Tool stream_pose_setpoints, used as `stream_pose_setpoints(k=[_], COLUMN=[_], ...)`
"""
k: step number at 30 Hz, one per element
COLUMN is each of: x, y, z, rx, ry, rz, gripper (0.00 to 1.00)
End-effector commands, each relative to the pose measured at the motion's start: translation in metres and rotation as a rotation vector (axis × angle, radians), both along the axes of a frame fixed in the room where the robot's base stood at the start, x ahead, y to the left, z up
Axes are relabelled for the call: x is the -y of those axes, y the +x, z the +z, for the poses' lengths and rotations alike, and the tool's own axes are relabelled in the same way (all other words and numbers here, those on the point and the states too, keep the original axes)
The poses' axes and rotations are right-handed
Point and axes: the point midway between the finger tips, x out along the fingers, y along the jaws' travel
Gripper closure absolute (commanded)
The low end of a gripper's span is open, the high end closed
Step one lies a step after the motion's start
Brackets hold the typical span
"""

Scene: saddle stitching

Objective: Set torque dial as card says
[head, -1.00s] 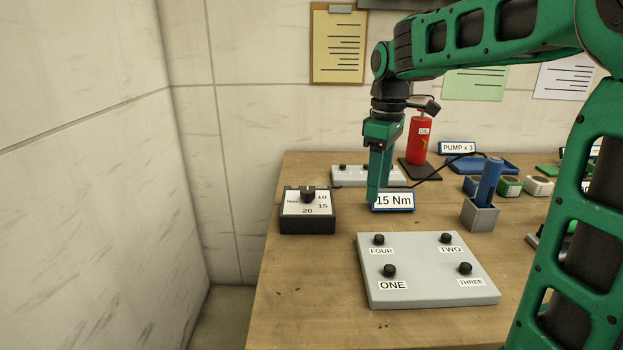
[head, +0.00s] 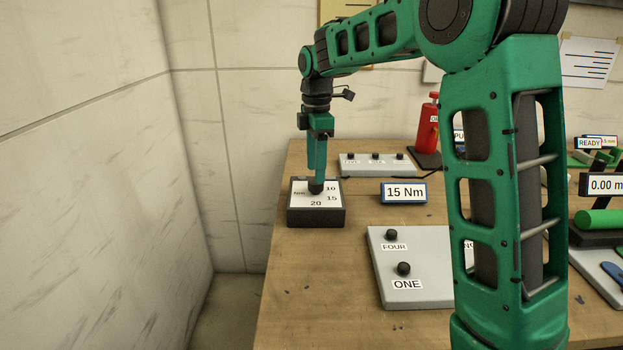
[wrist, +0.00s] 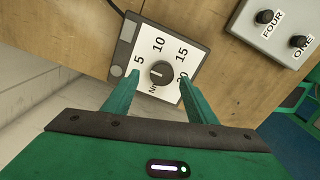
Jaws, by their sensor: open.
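The torque dial box (head: 315,217) is dark with a white face marked Nm, 10, 15 and 20 in the head view. Its black knob (head: 316,188) sits mid-face. The wrist view shows the face (wrist: 168,48) with 5, 10, 15 and part of 20, and the knob (wrist: 161,72) with a pale pointer line whose exact reading I cannot tell. The card (head: 404,192) reads 15 Nm and stands right of the box. My gripper (head: 316,176) points down over the knob. In the wrist view my gripper (wrist: 152,95) is open, its fingers on either side of the knob; contact is not clear.
A grey button panel (head: 400,293) with FOUR and ONE is in front right, partly hidden by my arm. Another grey panel (head: 376,168) lies behind the card. A red cylinder (head: 428,125) stands at the back. A wall is close on the left.

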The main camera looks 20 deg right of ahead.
Motion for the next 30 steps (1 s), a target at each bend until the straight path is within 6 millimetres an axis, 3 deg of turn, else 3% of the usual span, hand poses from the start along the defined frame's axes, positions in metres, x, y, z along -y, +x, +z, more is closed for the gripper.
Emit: stream_pose_setpoints(k=[7,19,24,30], x=[0.002,0.001,0.001,-0.006], y=[0.0,0.0,0.0,0.002], z=[-0.029,-0.035,-0.035,-0.034], rx=[-0.001,0.001,0.002,0.006], ry=[0.0,0.0,0.0,0.001], rz=[-0.003,-0.003,-0.003,0.0], gripper=[0.48,0.48,0.89,0.89])
